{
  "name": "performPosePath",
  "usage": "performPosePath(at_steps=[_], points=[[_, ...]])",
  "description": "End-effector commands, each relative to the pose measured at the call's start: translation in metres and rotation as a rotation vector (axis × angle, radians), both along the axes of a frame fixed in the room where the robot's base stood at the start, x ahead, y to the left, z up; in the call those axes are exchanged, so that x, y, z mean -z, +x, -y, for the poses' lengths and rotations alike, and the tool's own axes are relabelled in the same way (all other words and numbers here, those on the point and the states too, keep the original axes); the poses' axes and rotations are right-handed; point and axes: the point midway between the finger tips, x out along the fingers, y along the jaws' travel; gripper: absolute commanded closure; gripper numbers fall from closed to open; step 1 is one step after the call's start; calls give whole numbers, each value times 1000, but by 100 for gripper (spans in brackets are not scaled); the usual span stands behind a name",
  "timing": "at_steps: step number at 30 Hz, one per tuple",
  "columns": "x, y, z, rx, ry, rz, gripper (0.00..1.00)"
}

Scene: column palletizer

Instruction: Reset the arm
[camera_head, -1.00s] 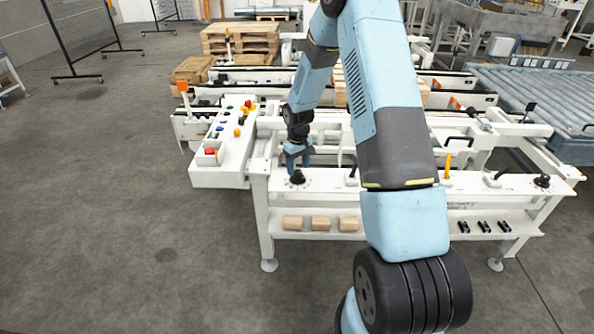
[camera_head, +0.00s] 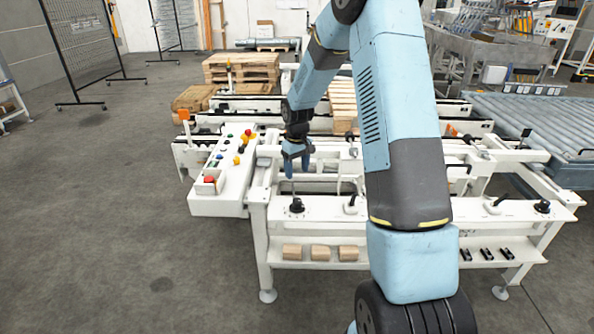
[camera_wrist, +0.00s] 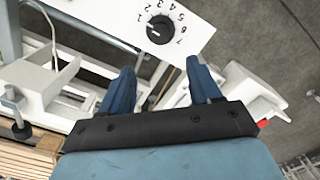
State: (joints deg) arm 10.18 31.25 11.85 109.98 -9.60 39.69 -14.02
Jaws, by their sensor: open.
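My gripper (camera_head: 297,167) is open and empty, pointing down above the front panel of the white machine (camera_head: 330,207). Its two blue fingers also show in the wrist view (camera_wrist: 158,82), spread apart. A black rotary knob (camera_head: 297,205) sits on the panel just below the fingertips, with a clear gap between. In the wrist view the same knob (camera_wrist: 160,30) has numbers around it and lies ahead of the fingers, not between them. My arm covers the middle right of the panel.
A control box (camera_head: 225,175) with coloured buttons stands left of my gripper. Small wooden blocks (camera_head: 320,253) and black parts (camera_head: 486,254) lie on the lower shelf. Wooden pallets (camera_head: 240,68) and a roller conveyor (camera_head: 540,115) stand behind. Open floor lies to the left.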

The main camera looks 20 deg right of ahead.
Motion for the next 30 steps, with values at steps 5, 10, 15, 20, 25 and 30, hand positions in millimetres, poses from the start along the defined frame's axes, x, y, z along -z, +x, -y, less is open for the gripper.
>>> performPosePath(at_steps=[5, 10, 15, 20, 25, 30], points=[[-6, -2, 0, 3, -3, 6, 37], [-43, -16, 0, 21, -18, 37, 37], [-92, -41, -1, 54, -34, 82, 37], [-134, -69, -2, 86, -45, 125, 37], [-174, -102, -3, 122, -51, 172, 37], [-209, -138, -4, 158, -50, 220, 37]])
